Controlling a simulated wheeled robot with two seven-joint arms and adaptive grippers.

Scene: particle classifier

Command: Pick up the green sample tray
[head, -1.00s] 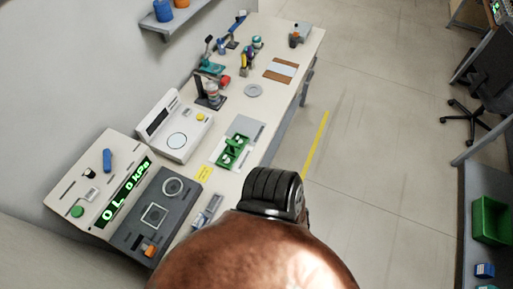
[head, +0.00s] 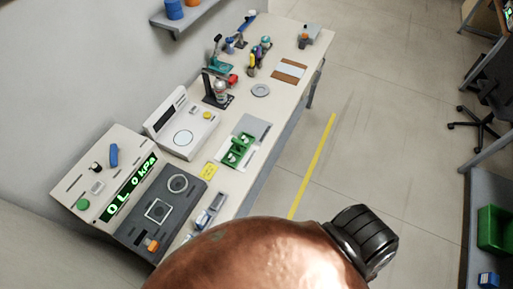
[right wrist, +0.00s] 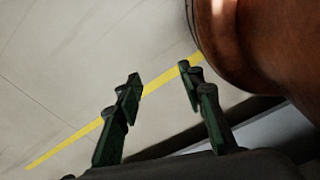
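The green sample tray (head: 239,146) lies on the bench (head: 281,105), on a white and grey plate, with small pale items in it. My right gripper (right wrist: 160,88) shows in the right wrist view with its two dark green fingers apart and nothing between them. It is over the floor there, and the tray is not in that view. In the head view a copper-coloured part of my arm fills the bottom centre, and no gripper fingers show. My left gripper is not in view.
A white instrument (head: 181,125) stands left of the tray, with a dark panel with a green display (head: 130,188) nearer. A yellow label (head: 209,171) and a grey item (head: 211,210) lie close to the tray. Open floor with a yellow line (head: 312,165) is at right.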

